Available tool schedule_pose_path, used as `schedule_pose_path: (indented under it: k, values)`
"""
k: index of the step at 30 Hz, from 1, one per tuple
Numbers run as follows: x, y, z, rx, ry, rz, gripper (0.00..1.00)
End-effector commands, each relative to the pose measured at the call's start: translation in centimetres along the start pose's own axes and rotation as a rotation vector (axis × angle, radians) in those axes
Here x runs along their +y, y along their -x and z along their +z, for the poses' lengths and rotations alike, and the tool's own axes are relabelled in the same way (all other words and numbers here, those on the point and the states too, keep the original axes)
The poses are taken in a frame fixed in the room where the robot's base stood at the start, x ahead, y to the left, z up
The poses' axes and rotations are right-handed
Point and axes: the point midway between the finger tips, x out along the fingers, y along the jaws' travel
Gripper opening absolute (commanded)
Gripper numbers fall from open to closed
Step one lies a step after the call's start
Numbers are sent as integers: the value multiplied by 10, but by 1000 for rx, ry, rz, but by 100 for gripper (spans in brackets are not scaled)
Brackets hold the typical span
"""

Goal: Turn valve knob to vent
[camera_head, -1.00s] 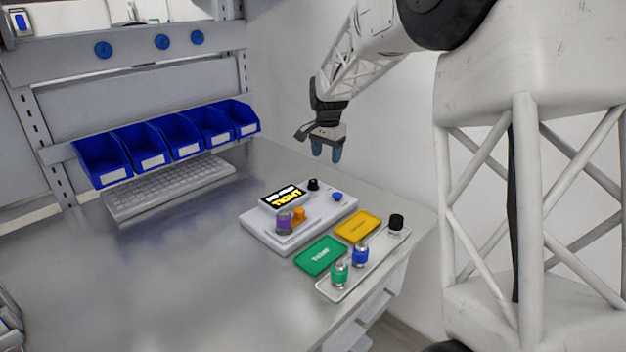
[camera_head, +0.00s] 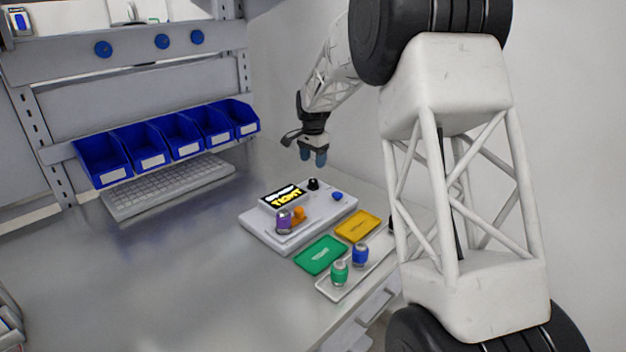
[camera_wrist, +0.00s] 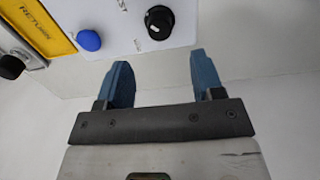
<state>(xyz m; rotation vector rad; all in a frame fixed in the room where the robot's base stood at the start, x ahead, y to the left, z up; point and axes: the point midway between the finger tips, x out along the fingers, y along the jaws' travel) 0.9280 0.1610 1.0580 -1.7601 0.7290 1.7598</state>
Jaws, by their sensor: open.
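The valve knob seems to be the black knob (camera_head: 313,184) with a white pointer line, at the back of the white device (camera_head: 262,231). It shows larger in the wrist view (camera_wrist: 160,21), with part of its printed label cut off. The device's display (camera_head: 283,195) shows yellow text that seems to read "TIGHT". My gripper (camera_head: 313,158) is above and behind the knob, pointing down and empty. In the wrist view its two blue fingers (camera_wrist: 159,80) are apart, with the knob beyond their tips, not between them.
A blue button (camera_head: 337,196) sits beside the knob. A purple-topped part (camera_head: 283,221) and an orange part (camera_head: 298,215) stand on the device. Green (camera_head: 321,255) and yellow (camera_head: 357,226) trays and a pale tray with green (camera_head: 339,273) and blue (camera_head: 360,254) vials lie in front. Blue bins (camera_head: 105,160) line the back.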

Motion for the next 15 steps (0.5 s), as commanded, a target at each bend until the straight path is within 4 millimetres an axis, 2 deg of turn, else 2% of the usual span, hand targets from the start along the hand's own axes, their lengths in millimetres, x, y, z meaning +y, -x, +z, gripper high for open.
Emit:
schedule_pose_path:
  k: [8, 15]
  values:
    - [0, -14, 0, -1, 0, 1, 61]
    - [0, -43, 0, -1, 0, 2, 61]
